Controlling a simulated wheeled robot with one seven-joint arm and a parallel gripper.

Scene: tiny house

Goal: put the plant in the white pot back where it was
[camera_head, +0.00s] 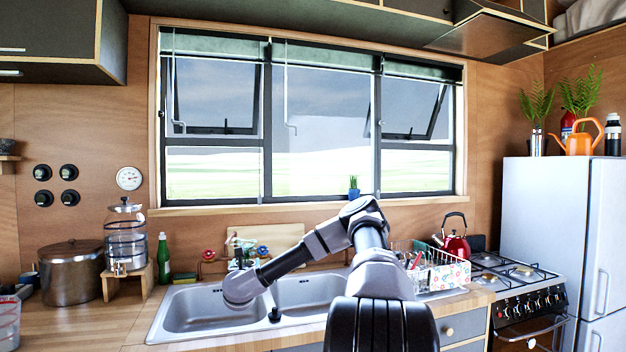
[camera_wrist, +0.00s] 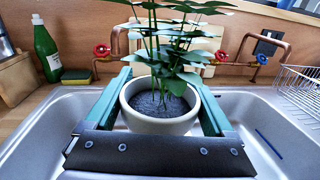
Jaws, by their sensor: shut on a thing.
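The plant (camera_wrist: 185,57) with green leaves stands upright in a white pot (camera_wrist: 160,126) with dark soil. My gripper (camera_wrist: 163,80) is shut on the white pot, with a teal finger along its left side and another along its right. The pot is in front of the taps and over the metal sink (camera_wrist: 35,135); its underside is hidden. In the head view my arm reaches to the left over the sink (camera_head: 190,310), and its wrist hides most of the gripper and the pot.
Red (camera_wrist: 101,51) and blue (camera_wrist: 262,59) tap handles stand behind the sink. A green bottle (camera_head: 163,258) is at its left, a dish rack (camera_head: 445,270) at its right. A small plant in a blue pot (camera_head: 354,193) sits on the window sill. Counter (camera_head: 85,325) at left has free room.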

